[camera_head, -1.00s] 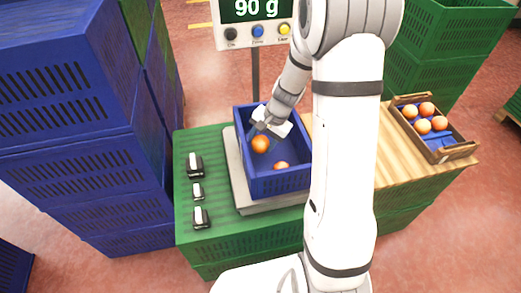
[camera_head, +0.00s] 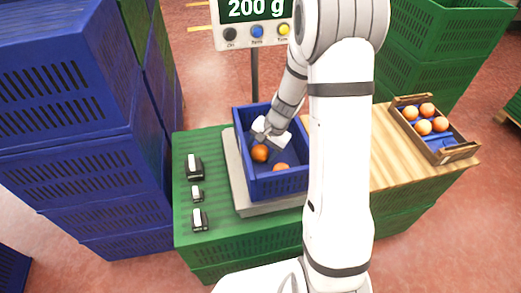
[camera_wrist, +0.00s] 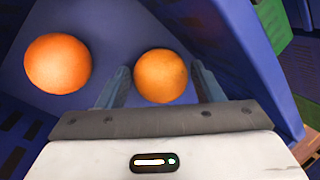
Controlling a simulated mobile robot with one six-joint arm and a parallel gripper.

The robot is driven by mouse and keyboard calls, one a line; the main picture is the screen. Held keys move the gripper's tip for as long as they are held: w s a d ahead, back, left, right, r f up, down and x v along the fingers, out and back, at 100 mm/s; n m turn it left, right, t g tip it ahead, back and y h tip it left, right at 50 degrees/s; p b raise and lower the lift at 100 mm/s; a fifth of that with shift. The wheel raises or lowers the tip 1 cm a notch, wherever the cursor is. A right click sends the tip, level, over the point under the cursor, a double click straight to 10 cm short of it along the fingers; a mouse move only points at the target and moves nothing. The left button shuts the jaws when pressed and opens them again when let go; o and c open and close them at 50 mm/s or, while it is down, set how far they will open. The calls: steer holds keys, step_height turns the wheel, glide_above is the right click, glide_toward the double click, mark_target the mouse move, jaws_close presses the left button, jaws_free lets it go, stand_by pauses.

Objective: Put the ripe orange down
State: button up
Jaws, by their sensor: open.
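My gripper (camera_head: 264,146) is inside the blue crate (camera_head: 281,188), which stands on the scale. One orange (camera_head: 260,153) is at the gripper's fingertips. In the wrist view this orange (camera_wrist: 160,76) sits between the two fingers, with the fingers apart and a gap showing on each side. A second orange (camera_head: 281,167) lies in the crate, partly hidden by its front wall; the wrist view shows it (camera_wrist: 57,63) left of the fingers. The scale display (camera_head: 256,9) reads 200 g.
A wooden box (camera_head: 454,152) with several oranges stands on the wooden board at right. Three small black-and-white items (camera_head: 195,167) lie left of the scale on the green surface (camera_head: 186,230). Stacked blue crates (camera_head: 70,90) rise at left.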

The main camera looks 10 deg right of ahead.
steer(key=w+p+v, duration=0.1)
steer(key=p+v, duration=0.2)
steer(key=v, duration=0.8)
steer(key=s+a+r+n+h, duration=0.1)
steer(key=s+r+n, duration=0.3)
steer(key=s, duration=0.6)
steer(key=s+a+r+n+h, duration=0.1)
steer(key=s+r+n+h, duration=0.1)
steer(key=s+r+n, duration=0.2)
steer(key=s+r, duration=0.3)
steer(key=s, duration=0.3)
steer(key=shift+s+a+r+t+h, duration=0.2)
steer(key=shift+s+a+t+h, duration=0.1)
steer(key=shift+t, duration=0.1)
steer(key=shift+w, duration=0.1)
stand_by(0.6)
